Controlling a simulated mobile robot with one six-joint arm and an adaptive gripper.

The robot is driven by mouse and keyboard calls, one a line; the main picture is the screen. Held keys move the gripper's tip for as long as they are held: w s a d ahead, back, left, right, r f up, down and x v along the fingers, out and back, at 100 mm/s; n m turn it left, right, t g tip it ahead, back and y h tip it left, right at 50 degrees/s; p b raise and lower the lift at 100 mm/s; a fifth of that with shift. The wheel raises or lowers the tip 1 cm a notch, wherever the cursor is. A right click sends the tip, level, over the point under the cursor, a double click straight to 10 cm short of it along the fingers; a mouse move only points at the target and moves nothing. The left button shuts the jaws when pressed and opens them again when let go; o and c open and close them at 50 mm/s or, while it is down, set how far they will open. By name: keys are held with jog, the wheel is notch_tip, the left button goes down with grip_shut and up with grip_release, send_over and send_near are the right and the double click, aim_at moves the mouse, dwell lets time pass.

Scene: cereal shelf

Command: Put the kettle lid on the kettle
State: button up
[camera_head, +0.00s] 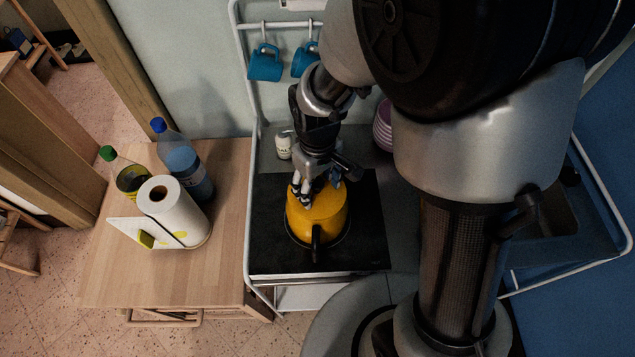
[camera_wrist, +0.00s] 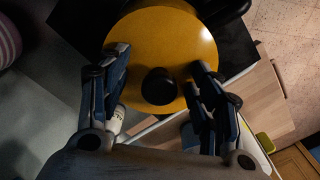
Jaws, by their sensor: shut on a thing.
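The yellow kettle (camera_head: 322,219) stands on the black hob (camera_head: 365,245), with a black handle or spout pointing to the front. My gripper (camera_head: 318,190) is directly over the kettle's top, pointing down. In the wrist view, the yellow round lid (camera_wrist: 150,40) with its black knob (camera_wrist: 159,86) lies between the two fingers of my gripper (camera_wrist: 160,62). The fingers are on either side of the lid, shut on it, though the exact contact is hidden. In the head view, the gripper hides the lid area, so I cannot tell whether the lid touches the kettle rim.
A paper towel roll (camera_head: 172,208) and bottles (camera_head: 188,172) stand on the wooden counter (camera_head: 225,240) at left. A small white jar (camera_head: 284,145) is behind the hob. Blue mugs (camera_head: 265,66) hang above. Pink bowls (camera_head: 383,125) stand at the back right.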

jog(key=shift+f+b, duration=0.6)
jog(key=shift+f, duration=0.15)
dwell(0.5)
jog(key=o, duration=1.1)
jog(key=shift+o, duration=0.2)
notch_tip(320, 180, up, 12)
jog(key=shift+r, duration=0.1)
jog(key=s+d+f+m+t+b, duration=0.1)
jog(key=s+d+m+t+b, duration=0.3)
jog(key=s+d+b, duration=0.6)
jog(key=s+m, duration=0.2)
jog(key=s, duration=0.1)
jog(key=shift+s+d+f+m+t, duration=0.25)
jog(key=shift+d+f+m+t, duration=0.05)
jog(key=shift+d+f+m, duration=0.1)
